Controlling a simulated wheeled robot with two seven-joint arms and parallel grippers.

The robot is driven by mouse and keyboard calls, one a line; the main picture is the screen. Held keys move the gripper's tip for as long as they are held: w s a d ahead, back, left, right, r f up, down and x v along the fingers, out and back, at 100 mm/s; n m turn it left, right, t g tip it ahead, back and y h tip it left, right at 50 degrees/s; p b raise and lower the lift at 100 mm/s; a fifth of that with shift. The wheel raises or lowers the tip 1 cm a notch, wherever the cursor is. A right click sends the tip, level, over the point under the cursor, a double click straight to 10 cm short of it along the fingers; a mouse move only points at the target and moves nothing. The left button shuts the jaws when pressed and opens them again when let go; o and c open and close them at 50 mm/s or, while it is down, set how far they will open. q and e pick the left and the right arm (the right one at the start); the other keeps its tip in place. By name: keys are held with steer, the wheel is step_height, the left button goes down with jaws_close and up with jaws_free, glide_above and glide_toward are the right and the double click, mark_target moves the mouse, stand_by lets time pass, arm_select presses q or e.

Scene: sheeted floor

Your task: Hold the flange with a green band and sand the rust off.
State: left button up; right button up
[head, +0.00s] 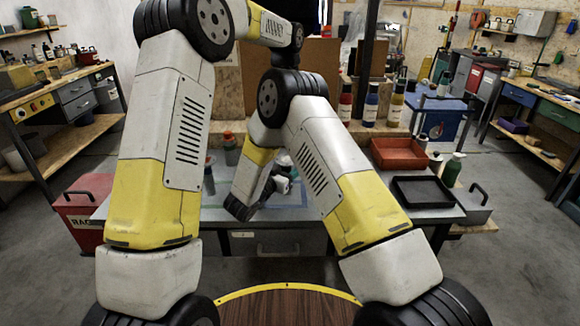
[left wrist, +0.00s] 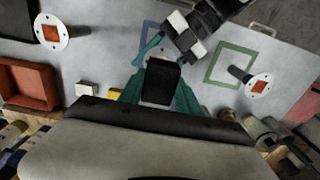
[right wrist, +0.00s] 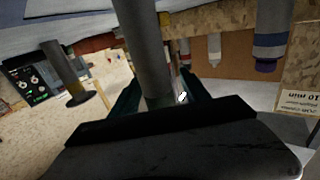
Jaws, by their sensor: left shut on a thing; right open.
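My left gripper (left wrist: 161,92) is shut on a black block (left wrist: 162,78) above the table in the left wrist view. My right gripper (right wrist: 163,97) is open, with a grey pipe (right wrist: 145,50) between its teal fingers in the right wrist view; I cannot tell if they touch. A second flange pipe (right wrist: 65,72) with a wide dark end stands apart. The left wrist view shows two white flange faces with rust-orange squares, one at the left (left wrist: 52,33) and one by a green outline (left wrist: 259,87). The block may hide another. No green band is clearly visible.
A red tray (head: 398,153) and a black tray (head: 422,191) sit on the table's right side. A green bottle (head: 452,169) stands beside them. Several bottles (head: 370,105) line the back. A red rag bin (head: 80,215) stands left of the table.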

jaws_close()
stand_by(0.4)
